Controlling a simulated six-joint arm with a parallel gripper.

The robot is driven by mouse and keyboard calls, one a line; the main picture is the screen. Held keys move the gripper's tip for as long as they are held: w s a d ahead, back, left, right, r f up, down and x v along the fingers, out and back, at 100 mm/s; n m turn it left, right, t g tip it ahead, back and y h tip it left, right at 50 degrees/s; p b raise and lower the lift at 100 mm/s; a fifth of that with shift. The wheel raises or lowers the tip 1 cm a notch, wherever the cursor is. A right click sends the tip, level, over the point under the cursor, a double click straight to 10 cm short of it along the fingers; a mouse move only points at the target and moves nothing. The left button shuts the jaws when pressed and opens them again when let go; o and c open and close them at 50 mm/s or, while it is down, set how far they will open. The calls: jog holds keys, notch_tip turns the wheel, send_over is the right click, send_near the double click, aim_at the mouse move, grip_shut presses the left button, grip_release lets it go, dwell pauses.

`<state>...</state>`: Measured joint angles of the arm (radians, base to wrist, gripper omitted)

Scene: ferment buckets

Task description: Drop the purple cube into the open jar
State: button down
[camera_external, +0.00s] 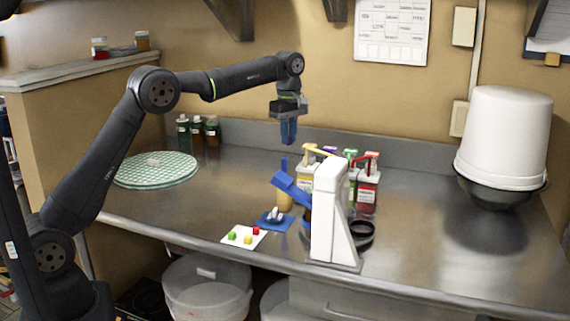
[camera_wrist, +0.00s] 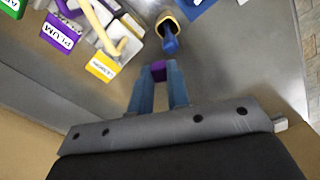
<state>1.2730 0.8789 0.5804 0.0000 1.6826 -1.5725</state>
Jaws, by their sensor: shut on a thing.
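My gripper (camera_external: 289,143) hangs over the steel counter with its blue fingers pointing down. It is shut on the purple cube (camera_wrist: 158,69), which sits between the fingertips in the wrist view. A small yellowish open-topped jar (camera_external: 286,202) stands on the counter below my gripper, with a blue stick-like tool (camera_external: 284,166) upright in it. In the wrist view the jar's rim (camera_wrist: 160,22) and the blue tool (camera_wrist: 170,43) lie just beyond the cube. The cube is held well above the jar and apart from it. The jar's inside is mostly hidden.
Pump bottles (camera_external: 367,188) stand behind and right of the jar. A white card (camera_external: 236,243) with small coloured cubes lies near the front edge. A white bucket (camera_external: 505,130) is far right.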

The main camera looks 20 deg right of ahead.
jog(key=s+d+r, duration=0.1)
jog(key=s+d, duration=0.1)
jog(key=s, duration=0.5)
jog(key=s+d+r, duration=0.1)
jog(key=s+d, duration=0.1)
jog(key=s, duration=0.5)
jog(key=shift+s+a+f, duration=0.1)
jog(key=shift+f, duration=1.3)
jog(key=shift+s+a+f, duration=0.1)
jog(key=shift+f, duration=1.3)
jog(key=c, duration=1.3)
grip_release()
notch_tip(320, 180, up, 12)
jog(key=shift+f, duration=0.1)
